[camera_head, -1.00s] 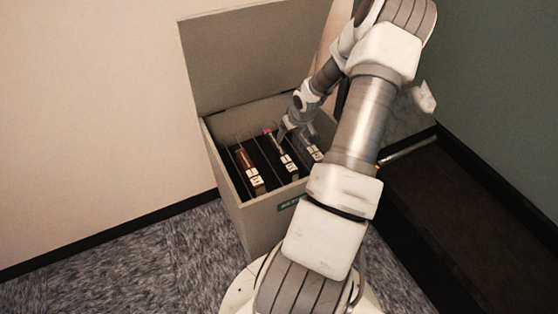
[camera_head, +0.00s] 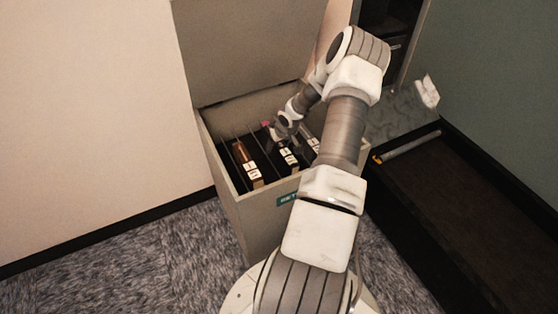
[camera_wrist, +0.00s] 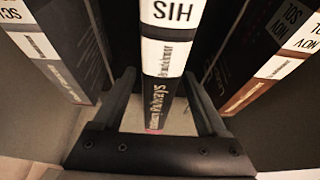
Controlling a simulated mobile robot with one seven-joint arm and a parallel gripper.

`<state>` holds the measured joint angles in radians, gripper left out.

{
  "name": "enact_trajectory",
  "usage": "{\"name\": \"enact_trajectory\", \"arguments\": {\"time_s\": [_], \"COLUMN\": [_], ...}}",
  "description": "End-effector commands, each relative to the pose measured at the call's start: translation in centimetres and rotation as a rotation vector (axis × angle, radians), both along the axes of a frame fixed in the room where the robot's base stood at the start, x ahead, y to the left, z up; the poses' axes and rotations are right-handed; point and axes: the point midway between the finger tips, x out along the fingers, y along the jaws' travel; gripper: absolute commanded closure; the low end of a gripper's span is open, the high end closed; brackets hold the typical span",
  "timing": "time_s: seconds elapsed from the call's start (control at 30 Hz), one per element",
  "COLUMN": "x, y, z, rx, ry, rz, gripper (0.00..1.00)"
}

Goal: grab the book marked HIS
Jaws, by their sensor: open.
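The book marked HIS (camera_wrist: 168,55) stands spine-on in the middle of the wrist view, with white label bands and a dark lower part. It appears to be the middle book (camera_head: 288,157) in the bin in the head view. My gripper (camera_wrist: 163,100) is open, with one finger on each side of this book's spine. A dark gap shows on both sides, so the fingers look apart from it. In the head view my gripper (camera_head: 279,137) is small and partly hidden, down inside the bin.
The grey bin (camera_head: 236,206) has thin dividers and a raised lid (camera_head: 240,50). A brown book (camera_wrist: 285,60) and a dark book (camera_wrist: 60,45) stand on either side in the wrist view. A low dark conveyor bed (camera_head: 470,205) lies to the right, beside the wall.

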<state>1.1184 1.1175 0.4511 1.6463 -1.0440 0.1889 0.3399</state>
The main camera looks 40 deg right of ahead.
Motion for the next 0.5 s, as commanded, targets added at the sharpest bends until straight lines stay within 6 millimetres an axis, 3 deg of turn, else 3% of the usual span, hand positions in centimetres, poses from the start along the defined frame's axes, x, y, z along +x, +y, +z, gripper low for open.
{"name": "enact_trajectory", "arguments": {"time_s": [0.1,0.37,0.4,0.5], "x": [0.52,0.68,0.67,0.66], "y": [-0.23,-0.32,-0.32,-0.31], "z": [-1.50,-1.64,-1.63,-1.64], "rx": [0.001,0.000,0.000,0.000], "ry": [0.000,-0.001,-0.001,-0.001], "rz": [-0.002,-0.002,-0.002,-0.002], "gripper": [0.25,0.25,0.27,0.45]}}
